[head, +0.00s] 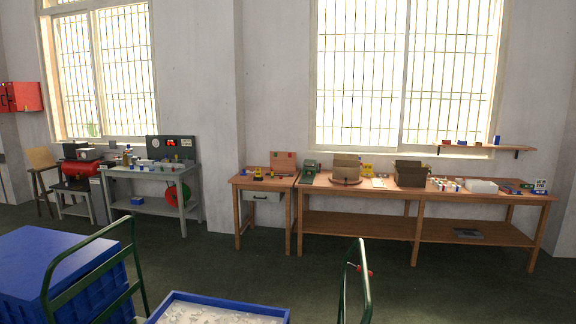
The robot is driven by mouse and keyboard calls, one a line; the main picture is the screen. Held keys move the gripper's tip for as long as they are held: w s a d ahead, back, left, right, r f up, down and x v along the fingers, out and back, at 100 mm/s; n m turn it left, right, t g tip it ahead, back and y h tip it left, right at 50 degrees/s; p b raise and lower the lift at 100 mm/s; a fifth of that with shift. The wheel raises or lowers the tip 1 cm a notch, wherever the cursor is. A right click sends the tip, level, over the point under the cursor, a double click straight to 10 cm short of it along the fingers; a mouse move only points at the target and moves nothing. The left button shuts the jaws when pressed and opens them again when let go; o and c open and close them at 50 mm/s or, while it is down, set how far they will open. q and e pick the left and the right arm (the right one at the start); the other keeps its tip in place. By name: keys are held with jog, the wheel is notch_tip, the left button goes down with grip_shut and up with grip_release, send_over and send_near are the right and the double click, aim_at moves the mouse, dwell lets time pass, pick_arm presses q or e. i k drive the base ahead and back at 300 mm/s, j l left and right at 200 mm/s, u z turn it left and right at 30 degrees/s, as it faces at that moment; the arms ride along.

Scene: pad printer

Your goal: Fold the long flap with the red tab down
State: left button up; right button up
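An open cardboard box (346,170) with raised flaps sits on a round brown base (345,182) on the long wooden bench along the far wall. A darker brown open box (410,176) stands to its right on the same bench. Both are far off and small. I cannot make out a red tab on either box, nor tell which flap is the long one. Neither of my grippers is in view.
The wooden bench (350,228) and a grey bench (150,172) stand against the wall. Green trolley handles (357,285), a blue crate (50,265) and a blue tray of pale pieces (170,297) are close in front. Open floor (270,265) lies between.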

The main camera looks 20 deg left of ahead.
aim_at(338, 163)
jog(key=u, duration=0.1)
jog(key=i+l+z, duration=0.35)
jog(key=l, duration=0.2)
jog(key=i+l+z, duration=0.75)
jog(key=i, duration=0.25)
jog(key=i+u, duration=0.25)
jog(key=i, duration=0.3)
jog(key=i+u, duration=0.3)
jog(key=i, duration=0.2)
jog(key=i+l+u, duration=0.25)
jog(key=i, duration=0.3)
jog(key=i+l+u, duration=0.1)
jog(key=i+u, duration=0.3)
jog(key=i, duration=1.55)
